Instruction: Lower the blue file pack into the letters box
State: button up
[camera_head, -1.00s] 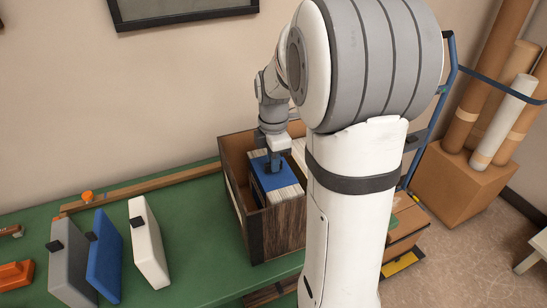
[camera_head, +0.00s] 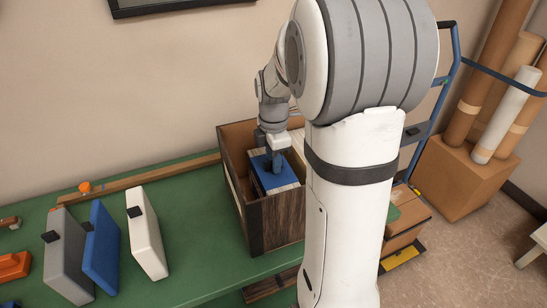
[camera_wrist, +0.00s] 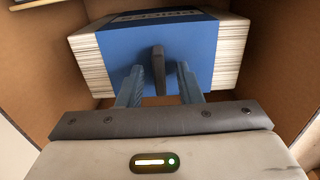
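The blue file pack (camera_head: 264,181), a blue cover around white paper with a dark tab on top, sits inside the wooden box (camera_head: 279,226), the only such box in view, mostly below its rim. In the wrist view the pack (camera_wrist: 115,48) lies between the brown box walls (camera_wrist: 40,72), with partly hidden lettering on its far side. My gripper (camera_head: 275,168) reaches down into the box. In the wrist view its two blue fingers (camera_wrist: 158,82) stand either side of the tab, with a visible gap on each side. The pack's bottom is hidden.
A grey file (camera_head: 69,258), a blue file (camera_head: 102,250) and a white file (camera_head: 147,243) stand on the green table (camera_head: 200,235) left of the box. An orange object (camera_head: 14,266) lies at the left edge. My arm hides the box's right side.

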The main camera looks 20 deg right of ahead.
dwell(0.4)
jog(key=shift+r+p, duration=2.75)
jog(key=shift+r, duration=0.8)
notch_tip(320, 180, up, 8)
jog(key=shift+f, duration=0.15)
